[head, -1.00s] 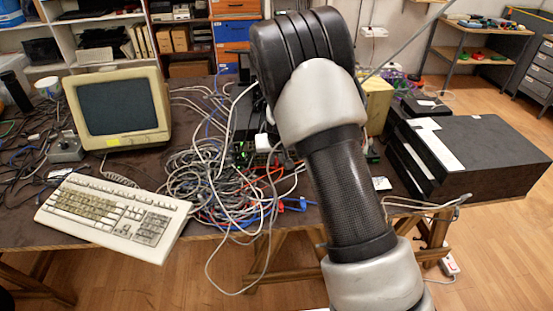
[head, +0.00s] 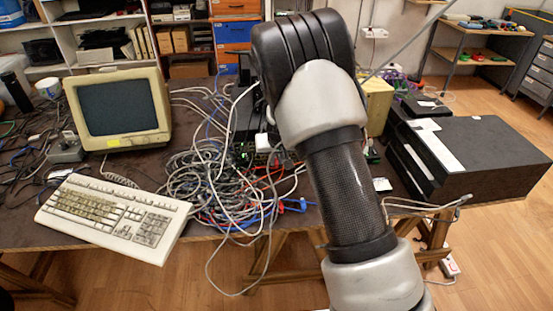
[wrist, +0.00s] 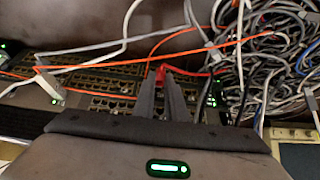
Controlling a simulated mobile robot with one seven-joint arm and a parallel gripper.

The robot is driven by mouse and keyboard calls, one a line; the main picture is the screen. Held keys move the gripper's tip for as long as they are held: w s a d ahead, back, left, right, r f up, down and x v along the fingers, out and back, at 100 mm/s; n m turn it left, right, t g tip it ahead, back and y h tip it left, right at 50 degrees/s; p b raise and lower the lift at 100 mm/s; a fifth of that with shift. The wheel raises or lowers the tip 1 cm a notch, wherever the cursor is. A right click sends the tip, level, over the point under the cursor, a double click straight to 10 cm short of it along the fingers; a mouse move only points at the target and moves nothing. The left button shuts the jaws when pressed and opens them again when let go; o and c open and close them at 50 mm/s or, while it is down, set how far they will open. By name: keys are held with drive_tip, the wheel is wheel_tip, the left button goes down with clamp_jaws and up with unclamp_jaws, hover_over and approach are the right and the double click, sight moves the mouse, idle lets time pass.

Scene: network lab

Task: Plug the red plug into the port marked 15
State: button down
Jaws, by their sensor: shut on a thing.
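My gripper (wrist: 161,77) is shut on the red plug (wrist: 160,70) in the wrist view. The plug shows between the fingertips, with a red cable (wrist: 200,74) running off to the right. The fingertips and plug are over the rows of dark ports on the network switch (wrist: 115,84). I cannot tell whether the plug touches a port. No port numbers are legible, so I cannot pick out port 15, and the fingers hide part of the rows. In the head view my arm hides the gripper and the plug.
An orange cable (wrist: 125,62) and grey cables cross the switch. A white plug (wrist: 50,86) sits at its left. A dense cable tangle (head: 215,185) lies on the table, beside the keyboard (head: 115,215) and monitor (head: 118,107). A black case (head: 470,155) stands at right.

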drive_tip(key=shift+w, duration=0.75)
idle(0.8)
drive_tip(key=c, duration=1.7)
unclamp_jaws()
drive_tip(key=p+v, duration=0.2)
drive_tip(key=v, duration=1.5)
drive_tip(key=shift+s+r+p, duration=0.1)
drive_tip(key=shift+r+p, duration=0.1)
drive_tip(key=shift+p, duration=0.2)
